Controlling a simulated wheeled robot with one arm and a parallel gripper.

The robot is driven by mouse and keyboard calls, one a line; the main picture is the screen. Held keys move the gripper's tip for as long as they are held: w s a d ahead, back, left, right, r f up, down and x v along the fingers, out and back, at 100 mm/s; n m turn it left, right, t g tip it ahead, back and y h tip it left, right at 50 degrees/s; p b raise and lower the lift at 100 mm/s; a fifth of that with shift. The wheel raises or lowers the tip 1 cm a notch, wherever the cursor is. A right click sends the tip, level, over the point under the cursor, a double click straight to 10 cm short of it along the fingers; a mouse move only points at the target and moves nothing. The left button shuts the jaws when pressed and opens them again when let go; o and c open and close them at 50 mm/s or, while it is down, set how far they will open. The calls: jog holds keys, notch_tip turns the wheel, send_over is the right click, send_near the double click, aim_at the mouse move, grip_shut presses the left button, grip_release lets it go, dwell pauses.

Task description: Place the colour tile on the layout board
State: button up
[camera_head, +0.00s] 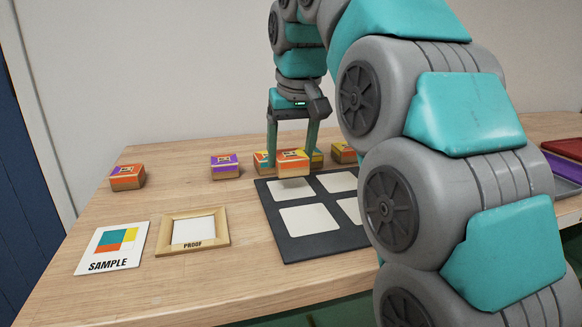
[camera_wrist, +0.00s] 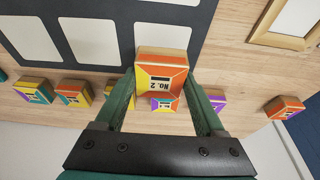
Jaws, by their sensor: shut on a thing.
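My gripper (camera_head: 291,157) is shut on an orange block-shaped colour tile (camera_head: 293,163), a finger on either side. In the wrist view the tile (camera_wrist: 161,68) shows orange and yellow faces and the label "No. 2". The dark layout board (camera_head: 290,249) has several pale square cells. The tile is at the board's far left edge, seemingly a little above it; the gap is hard to judge. The board also shows at the upper left of the wrist view (camera_wrist: 55,66). The sample card (camera_head: 107,264) shows teal, yellow and orange patches.
Other tiles stand along the back: an orange one (camera_head: 127,178), a purple-and-orange one (camera_head: 224,167) and a yellow one (camera_head: 342,151) among them. A wooden proof frame (camera_head: 223,238) lies left of the board. A red tray (camera_head: 564,148) is at the far right. My arm hides the board's right side.

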aim_at(291, 169)
jog(key=shift+f, duration=1.75)
jog(key=shift+f, duration=0.15)
jog(key=o, duration=1.4)
jog(key=shift+c, duration=0.2)
jog(key=p+v, duration=0.1)
jog(key=v, duration=0.6)
jog(key=shift+s+r+p, duration=0.15)
jog(key=shift+r+p, duration=0.15)
jog(key=shift+r, duration=0.15)
